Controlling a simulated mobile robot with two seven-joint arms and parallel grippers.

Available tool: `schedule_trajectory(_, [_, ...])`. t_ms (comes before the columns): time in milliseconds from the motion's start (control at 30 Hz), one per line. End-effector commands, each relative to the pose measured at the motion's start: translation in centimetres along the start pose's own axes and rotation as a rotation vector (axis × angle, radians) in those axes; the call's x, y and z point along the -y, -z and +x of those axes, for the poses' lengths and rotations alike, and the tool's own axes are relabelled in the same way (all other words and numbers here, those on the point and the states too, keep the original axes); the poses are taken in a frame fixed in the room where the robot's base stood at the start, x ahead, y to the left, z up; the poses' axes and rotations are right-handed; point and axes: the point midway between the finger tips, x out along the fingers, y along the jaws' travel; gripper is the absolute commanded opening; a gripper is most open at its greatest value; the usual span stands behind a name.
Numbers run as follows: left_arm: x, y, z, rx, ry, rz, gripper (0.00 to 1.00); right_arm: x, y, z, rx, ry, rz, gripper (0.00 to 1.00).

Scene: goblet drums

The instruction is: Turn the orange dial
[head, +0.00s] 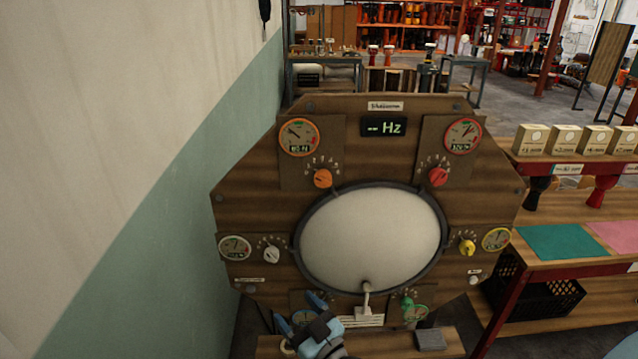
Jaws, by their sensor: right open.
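The orange dial (322,178) is a small knob on the upper left of the wooden panel (250,200), with a printed scale around its top and a round gauge (299,137) above it. It is in full view and nothing touches it. My right gripper (298,311) has blue fingers and shows at the bottom of the head view, in front of the panel's lower edge, well below the dial. Its fingers are spread apart with nothing seen between them. It partly covers a lower gauge. My left gripper is out of view.
A large round white drumhead (370,240) fills the panel's middle. Red (438,177), white (271,254), yellow (467,247) and green (408,304) knobs surround it. A lever (366,298) stands out below. A wall is at left, a shelf table (560,262) at right.

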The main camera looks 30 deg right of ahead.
Motion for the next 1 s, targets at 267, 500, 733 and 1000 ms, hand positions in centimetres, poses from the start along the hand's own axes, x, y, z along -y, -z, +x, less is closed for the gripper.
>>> schedule_trajectory(267, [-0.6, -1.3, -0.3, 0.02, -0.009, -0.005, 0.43, -11.7, 5.3, 8.3, -0.164, -0.507, -0.094, 0.73])
schedule_trajectory(500, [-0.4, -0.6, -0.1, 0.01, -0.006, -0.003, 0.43, -15.2, 5.9, 9.9, -0.117, -0.661, -0.12, 0.73])
schedule_trajectory(733, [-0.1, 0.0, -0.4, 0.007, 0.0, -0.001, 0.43, -17.3, 6.6, 12.7, -0.117, -0.664, -0.123, 0.73])
schedule_trajectory(1000, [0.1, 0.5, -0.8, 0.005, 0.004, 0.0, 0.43, -20.8, 7.4, 17.2, -0.117, -0.663, -0.122, 0.73])
